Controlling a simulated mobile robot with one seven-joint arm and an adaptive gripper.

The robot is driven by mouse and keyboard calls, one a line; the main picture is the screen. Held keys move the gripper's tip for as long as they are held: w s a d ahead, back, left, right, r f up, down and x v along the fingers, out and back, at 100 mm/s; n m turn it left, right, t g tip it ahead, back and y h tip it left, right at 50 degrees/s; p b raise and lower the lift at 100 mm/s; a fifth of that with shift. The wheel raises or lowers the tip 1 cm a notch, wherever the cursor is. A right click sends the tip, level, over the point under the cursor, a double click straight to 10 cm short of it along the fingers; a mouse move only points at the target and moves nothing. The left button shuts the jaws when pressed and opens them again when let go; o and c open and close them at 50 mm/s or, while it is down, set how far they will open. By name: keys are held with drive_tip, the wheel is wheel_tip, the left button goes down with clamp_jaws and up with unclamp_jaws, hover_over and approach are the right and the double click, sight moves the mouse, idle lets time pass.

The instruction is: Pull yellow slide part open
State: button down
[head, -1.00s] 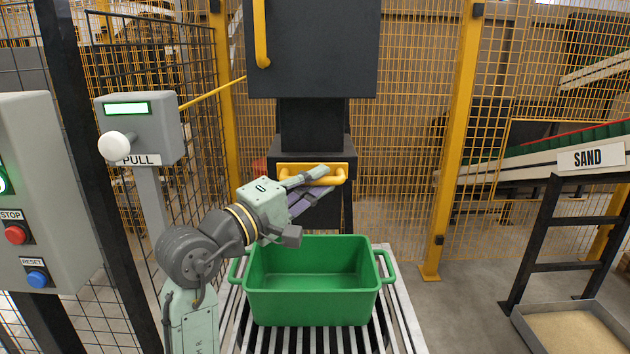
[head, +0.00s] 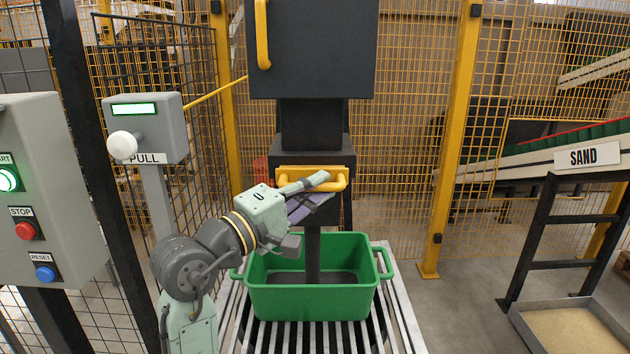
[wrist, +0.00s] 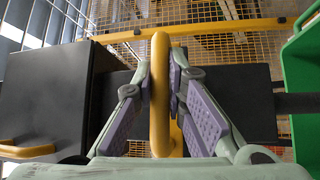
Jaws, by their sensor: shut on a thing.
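The yellow slide part (head: 341,182) sits under the black hopper neck and has a yellow bar handle. My gripper (head: 322,190) is shut on the handle, reaching in from the left. In the wrist view the yellow handle bar (wrist: 160,90) stands between the two finger pads of my gripper (wrist: 167,92). Part of the handle is hidden behind the fingers in the head view. A dark stream (head: 313,258) falls from below the slide into the green bin (head: 310,306), and dark material covers the bin's floor.
The green bin stands on a roller conveyor (head: 402,315). At left are a post with a white PULL knob (head: 122,145) and a box with START, STOP and RESET buttons (head: 45,190). A sand tray (head: 520,325) lies at right. Yellow mesh fencing stands behind.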

drive_tip(key=shift+s, duration=0.95)
drive_tip(key=shift+w, duration=0.1)
drive_tip(key=c, duration=1.6)
unclamp_jaws()
drive_tip(key=shift+a, duration=0.1)
drive_tip(key=v, duration=1.2)
